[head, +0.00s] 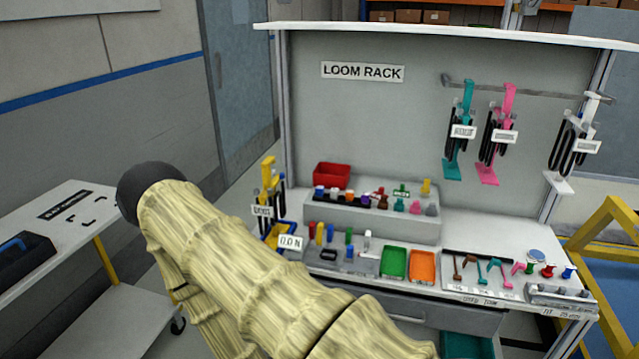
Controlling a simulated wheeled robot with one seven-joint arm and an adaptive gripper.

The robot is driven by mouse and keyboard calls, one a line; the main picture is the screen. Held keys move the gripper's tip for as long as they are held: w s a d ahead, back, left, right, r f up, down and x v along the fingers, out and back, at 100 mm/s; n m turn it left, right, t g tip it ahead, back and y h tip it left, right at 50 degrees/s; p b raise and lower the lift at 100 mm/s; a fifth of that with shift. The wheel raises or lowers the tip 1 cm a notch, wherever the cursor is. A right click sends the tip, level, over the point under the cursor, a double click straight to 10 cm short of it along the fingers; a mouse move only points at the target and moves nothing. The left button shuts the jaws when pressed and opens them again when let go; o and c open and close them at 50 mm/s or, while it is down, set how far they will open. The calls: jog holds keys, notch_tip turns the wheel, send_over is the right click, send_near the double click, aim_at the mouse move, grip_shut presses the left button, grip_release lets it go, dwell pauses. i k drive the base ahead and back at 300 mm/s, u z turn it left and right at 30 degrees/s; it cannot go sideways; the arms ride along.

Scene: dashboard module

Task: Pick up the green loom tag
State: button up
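A small green piece (401,191) lies at the back of the grey raised shelf (385,229) on the workbench; it may be the green loom tag, but it is too small to be sure. A teal hanging loom (453,170) with a white label (463,131) hangs from the rail at the upper right. My arm, in a pale yellow ribbed sleeve, crosses the lower left and middle in front of the bench. My gripper is not in view, and the arm hides part of the bench's left front.
A red bin (332,175) stands on the raised shelf's left. Green (394,262) and orange (423,266) trays sit in front, beside a tray of coloured clips (482,270). A pink loom (487,174) and white loom (559,181) hang right. A white cart (40,210) stands left.

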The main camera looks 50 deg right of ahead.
aim_at(401, 193)
jog(key=u, duration=0.45)
jog(key=i, duration=1.35)
jog(key=z, duration=3.05)
